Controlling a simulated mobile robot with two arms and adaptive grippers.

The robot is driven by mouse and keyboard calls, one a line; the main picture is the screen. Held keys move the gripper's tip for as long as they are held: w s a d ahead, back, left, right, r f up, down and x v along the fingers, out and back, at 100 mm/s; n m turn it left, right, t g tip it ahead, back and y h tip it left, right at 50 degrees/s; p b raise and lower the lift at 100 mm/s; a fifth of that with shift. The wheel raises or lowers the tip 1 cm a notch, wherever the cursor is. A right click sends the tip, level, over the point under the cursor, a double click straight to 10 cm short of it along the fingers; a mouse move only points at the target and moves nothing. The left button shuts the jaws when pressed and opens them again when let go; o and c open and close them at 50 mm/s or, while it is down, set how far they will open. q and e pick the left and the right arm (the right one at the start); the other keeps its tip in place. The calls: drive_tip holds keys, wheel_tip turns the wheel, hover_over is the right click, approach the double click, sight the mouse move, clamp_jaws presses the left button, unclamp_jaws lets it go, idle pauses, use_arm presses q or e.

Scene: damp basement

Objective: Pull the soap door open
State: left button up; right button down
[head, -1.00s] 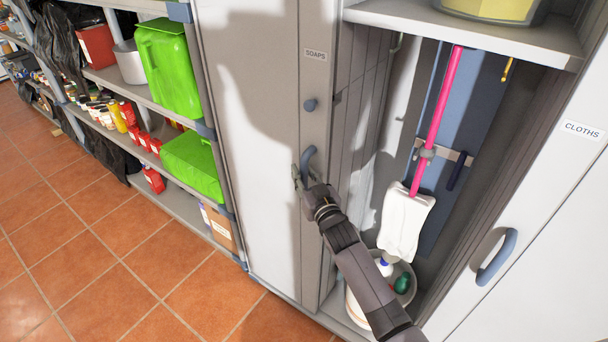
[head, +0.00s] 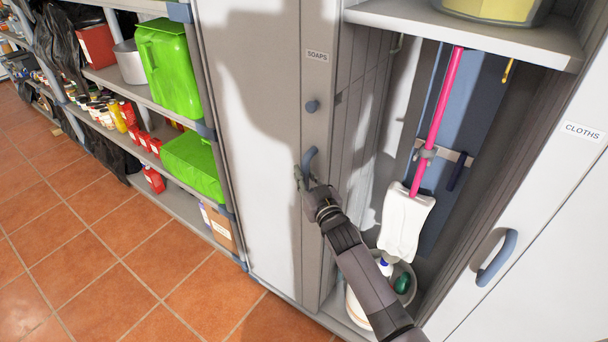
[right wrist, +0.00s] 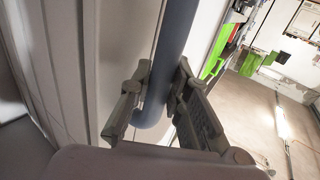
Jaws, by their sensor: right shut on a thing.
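The soap door (head: 250,150) is a tall pale grey cabinet door with a "SOAPS" label (head: 317,56). It looks shut or nearly so; I cannot make out a clear gap. Its blue-grey curved handle (head: 311,157) stands upright near the right edge. My right gripper (head: 302,178) is shut on the lower part of this handle. In the right wrist view the handle (right wrist: 177,45) runs between the two fingers, its lower bend showing between them. My left gripper is out of view.
To the right is an open compartment with a pink-handled mop (head: 437,120) and a bucket (head: 357,308), then the "CLOTHS" door (head: 535,220). Shelves with green containers (head: 168,65) stand left. The tiled floor (head: 110,240) in front is clear.

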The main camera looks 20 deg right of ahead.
drive_tip(key=s+d+p, duration=0.4)
drive_tip(key=s+d, duration=0.5)
drive_tip(key=s, duration=0.3)
drive_tip(key=s+d+p, duration=0.5)
drive_tip(key=s+d, duration=0.5)
drive_tip(key=s, duration=0.2)
drive_tip(key=shift+s, duration=0.15)
drive_tip(key=c, duration=1.5)
unclamp_jaws()
